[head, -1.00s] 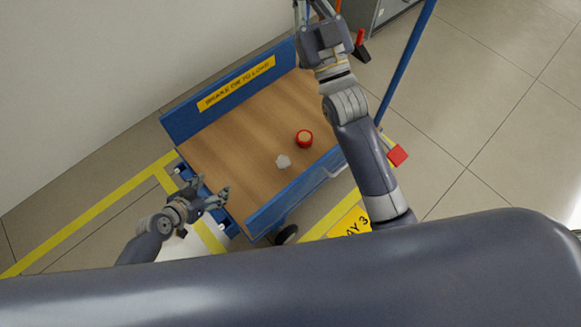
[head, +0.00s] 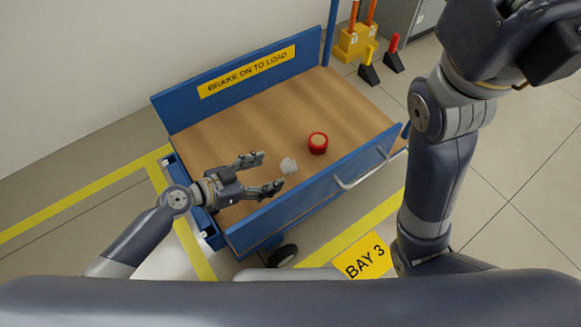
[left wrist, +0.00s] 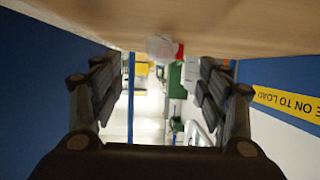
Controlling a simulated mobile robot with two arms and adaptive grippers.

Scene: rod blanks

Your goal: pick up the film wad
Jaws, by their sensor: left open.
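The film wad (head: 288,166) is a small, whitish, crumpled lump on the wooden deck of the blue cart. In the left wrist view the film wad (left wrist: 161,47) shows ahead between the fingers, against the deck. My left gripper (head: 268,172) is open and empty, low over the deck, with its fingertips just left of the wad. It does not touch the wad as far as I can see. In the left wrist view its two fingers (left wrist: 160,85) stand wide apart. My right arm rises at the right of the head view, and its fingers are out of the picture.
A red round tape-like roll (head: 318,143) sits on the deck (head: 225,140), to the right of the wad. Blue side boards (head: 310,195) edge the cart. A yellow block with orange rods (head: 352,42) stands on the floor behind. The deck's back half is clear.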

